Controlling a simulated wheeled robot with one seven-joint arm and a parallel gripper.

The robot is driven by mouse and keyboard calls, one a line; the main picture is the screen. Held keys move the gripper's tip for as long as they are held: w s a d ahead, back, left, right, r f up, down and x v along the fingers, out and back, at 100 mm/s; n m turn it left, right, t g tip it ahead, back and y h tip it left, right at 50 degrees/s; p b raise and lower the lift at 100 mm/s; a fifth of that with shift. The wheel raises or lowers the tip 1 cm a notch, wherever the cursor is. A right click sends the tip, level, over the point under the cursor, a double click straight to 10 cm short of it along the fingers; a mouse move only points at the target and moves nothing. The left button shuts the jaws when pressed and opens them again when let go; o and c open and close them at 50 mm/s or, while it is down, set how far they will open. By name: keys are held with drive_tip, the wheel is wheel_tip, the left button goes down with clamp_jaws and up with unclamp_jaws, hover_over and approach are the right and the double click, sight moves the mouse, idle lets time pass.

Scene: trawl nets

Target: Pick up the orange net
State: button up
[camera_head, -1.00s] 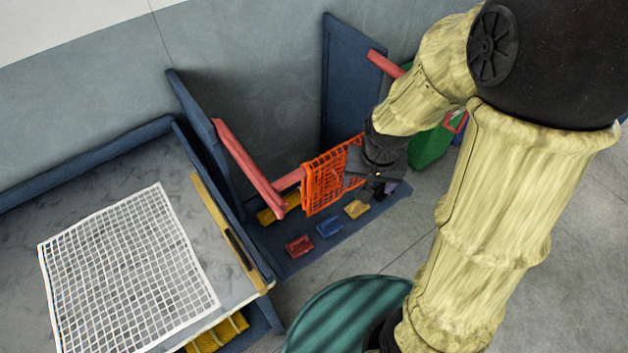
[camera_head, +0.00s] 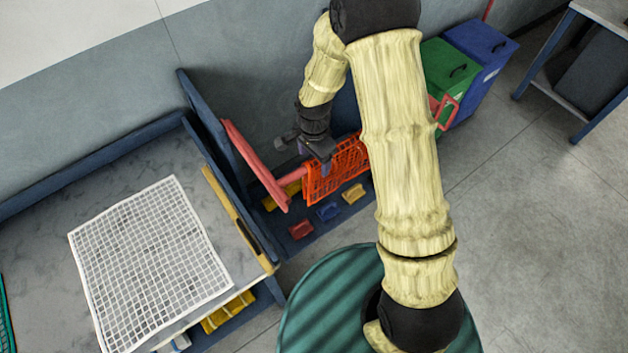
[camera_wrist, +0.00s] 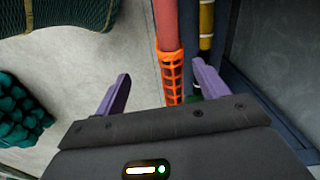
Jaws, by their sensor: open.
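The orange net (camera_head: 345,170) hangs draped over a red bar (camera_head: 266,178) in the head view. In the wrist view the net (camera_wrist: 172,80) shows as an orange mesh strip on the bar, lying between my two purple fingers in the picture. My gripper (camera_wrist: 161,73) is open, and the frames show no contact with the net. In the head view my gripper (camera_head: 322,158) is at the net's upper left edge. My forearm hides part of the net's right side.
A grey table (camera_head: 35,245) with a white net (camera_head: 150,260) stands at left. Small red, blue and yellow trays (camera_head: 327,211) lie below the orange net. Green and blue bins (camera_head: 484,65) stand behind at right.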

wheel_tip(320, 180, down, 10)
drive_tip(key=b, duration=0.7)
drive_tip(key=shift+s+d, duration=0.1)
drive_tip(key=shift+c, duration=0.7)
drive_tip(key=shift+s, duration=0.1)
drive_tip(key=c, duration=1.1)
drive_tip(key=r+p, duration=0.8)
drive_tip(key=r, duration=0.4)
drive_tip(key=shift+w, duration=0.2)
clamp_jaws()
